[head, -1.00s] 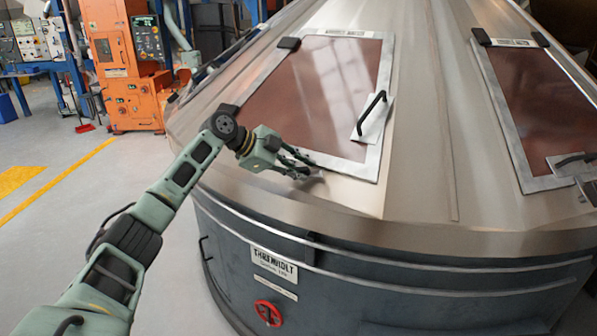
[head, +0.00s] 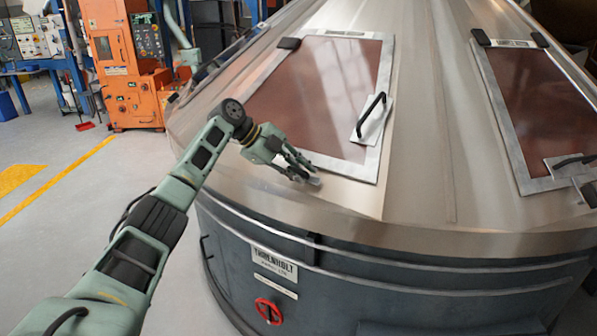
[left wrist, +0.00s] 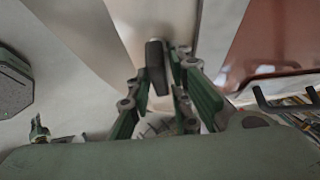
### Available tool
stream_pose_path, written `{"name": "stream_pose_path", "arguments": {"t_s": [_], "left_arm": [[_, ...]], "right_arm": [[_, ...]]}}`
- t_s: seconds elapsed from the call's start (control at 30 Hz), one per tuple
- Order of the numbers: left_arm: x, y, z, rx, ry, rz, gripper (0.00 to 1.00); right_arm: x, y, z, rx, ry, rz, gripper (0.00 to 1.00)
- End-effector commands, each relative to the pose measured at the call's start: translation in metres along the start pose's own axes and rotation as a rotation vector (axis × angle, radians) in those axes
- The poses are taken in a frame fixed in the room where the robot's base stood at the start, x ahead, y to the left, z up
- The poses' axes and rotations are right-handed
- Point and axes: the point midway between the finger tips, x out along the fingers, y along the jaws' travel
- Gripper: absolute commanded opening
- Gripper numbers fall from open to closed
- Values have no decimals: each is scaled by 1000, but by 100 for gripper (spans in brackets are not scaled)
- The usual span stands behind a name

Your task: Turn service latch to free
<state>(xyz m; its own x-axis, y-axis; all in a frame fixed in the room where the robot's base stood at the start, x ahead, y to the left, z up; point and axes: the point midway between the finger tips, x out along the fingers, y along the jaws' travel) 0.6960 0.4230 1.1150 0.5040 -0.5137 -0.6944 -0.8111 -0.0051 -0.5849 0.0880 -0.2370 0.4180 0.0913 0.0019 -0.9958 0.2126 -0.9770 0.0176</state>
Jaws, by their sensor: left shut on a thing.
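The service latch is a small grey lever (head: 314,182) at the lower left edge of the left hatch (head: 330,95), on the metal cone. My left gripper (head: 306,174) is at this lever, with its fingers around it and shut on it. In the left wrist view the dark lever (left wrist: 156,66) stands between the green fingers of my left gripper (left wrist: 168,82). The fingers hide the lever's pivot and any position marks. My right gripper is not in view.
The left hatch has a black handle (head: 371,114) on a white plate, right of my gripper. A second hatch (head: 545,110) is at the right. A red knob (head: 268,311) is on the dark drum below. Open floor (head: 85,215) lies at the left.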

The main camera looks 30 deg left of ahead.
Motion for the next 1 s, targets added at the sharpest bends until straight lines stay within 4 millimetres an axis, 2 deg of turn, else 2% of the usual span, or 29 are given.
{"name": "stream_pose_path", "arguments": {"t_s": [0.13,0.17,0.3,0.67,0.77,1.0], "left_arm": [[1,1,1,-2,-1,3,0],[1,1,1,-2,-2,3,20],[0,1,1,-2,-1,2,31],[-5,0,1,-2,-2,-1,31],[-17,0,1,-2,-3,-1,31],[-68,0,1,-2,-4,-3,31]], "right_arm": [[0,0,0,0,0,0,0],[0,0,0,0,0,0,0],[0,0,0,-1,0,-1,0],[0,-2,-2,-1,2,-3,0],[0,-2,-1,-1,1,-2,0],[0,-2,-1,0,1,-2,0]]}}
